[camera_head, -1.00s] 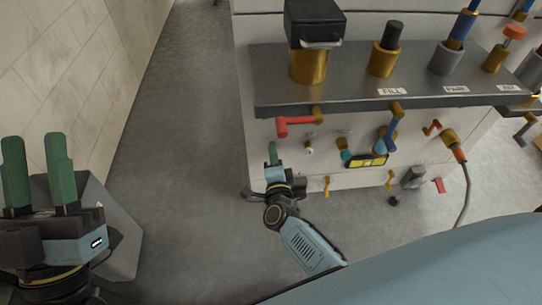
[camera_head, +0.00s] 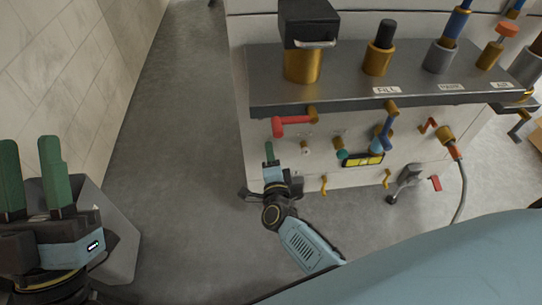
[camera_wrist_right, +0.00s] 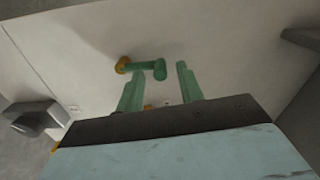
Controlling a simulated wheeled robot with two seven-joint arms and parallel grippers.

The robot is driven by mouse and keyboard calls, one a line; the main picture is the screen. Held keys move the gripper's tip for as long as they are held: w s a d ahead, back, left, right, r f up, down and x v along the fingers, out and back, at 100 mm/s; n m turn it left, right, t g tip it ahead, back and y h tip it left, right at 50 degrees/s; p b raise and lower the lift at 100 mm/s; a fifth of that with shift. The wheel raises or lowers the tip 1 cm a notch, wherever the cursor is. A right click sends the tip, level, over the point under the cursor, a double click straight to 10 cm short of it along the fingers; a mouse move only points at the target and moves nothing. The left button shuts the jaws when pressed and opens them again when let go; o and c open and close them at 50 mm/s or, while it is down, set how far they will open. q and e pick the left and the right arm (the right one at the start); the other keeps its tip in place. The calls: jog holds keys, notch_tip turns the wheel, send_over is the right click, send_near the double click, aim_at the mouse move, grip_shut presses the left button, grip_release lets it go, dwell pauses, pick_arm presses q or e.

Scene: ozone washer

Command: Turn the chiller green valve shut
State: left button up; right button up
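The green valve handle (camera_wrist_right: 146,67) shows in the right wrist view on a pale panel, with a gold base at its left end. My right gripper (camera_wrist_right: 161,72) is open; the handle's right end appears between its two green fingertips. I cannot tell the depth between them or any contact. In the head view a teal-green knob (camera_head: 342,154) on a gold stem may be this valve. There my right gripper (camera_head: 268,150) is low at the panel's left side, left of the knob. My left gripper (camera_head: 30,160) is open and empty at the far left.
A red valve handle (camera_head: 292,125) sits just above my right gripper. A blue handle (camera_head: 384,132), a yellow-black label (camera_head: 362,160) and a hose (camera_head: 465,190) are further right. A metal shelf (camera_head: 350,75) overhangs the panel. The floor at left (camera_head: 175,150) is clear.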

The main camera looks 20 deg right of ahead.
jog(key=shift+s, duration=0.1)
